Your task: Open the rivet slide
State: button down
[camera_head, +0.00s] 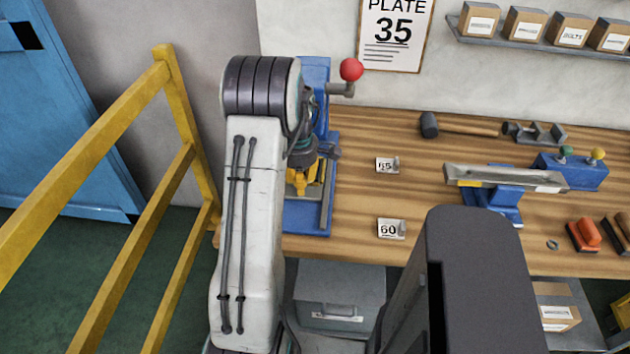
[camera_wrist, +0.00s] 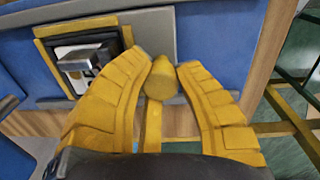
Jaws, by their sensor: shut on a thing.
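In the wrist view, a yellow rounded knob (camera_wrist: 161,80) stands between the two yellow fingers of my gripper (camera_wrist: 167,66), which are shut on it. A yellow bar runs from the knob down under the palm. The knob is by a grey strip (camera_wrist: 150,30) on the blue base, which I take to be the rivet slide; how far it is open I cannot tell. In the head view, my gripper (camera_head: 306,180) is low over the blue press base (camera_head: 307,220), and my arm hides part of the press and the knob.
A yellow-framed plate (camera_wrist: 75,38) with a metal piece lies beside the grey strip. A red-knobbed lever (camera_head: 351,70) sticks out above. A yellow rail (camera_head: 125,135) is at left.

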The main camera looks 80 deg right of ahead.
jog(key=a+b, duration=0.1)
jog(key=a, duration=0.2)
jog(key=a+b, duration=0.3)
jog(key=a, duration=0.2)
jog(key=shift+s+a+f, duration=0.15)
jog(key=shift+s+a, duration=0.15)
jog(key=shift+s, duration=0.05)
jog(key=c, duration=1.3)
grip_release()
jog(key=shift+o, duration=0.7)
jog(key=shift+d+r, duration=0.1)
jog(key=shift+r, duration=0.5)
notch_tip(320, 180, up, 11)
jog(key=shift+a, duration=0.3)
jog(key=shift+f, duration=0.1)
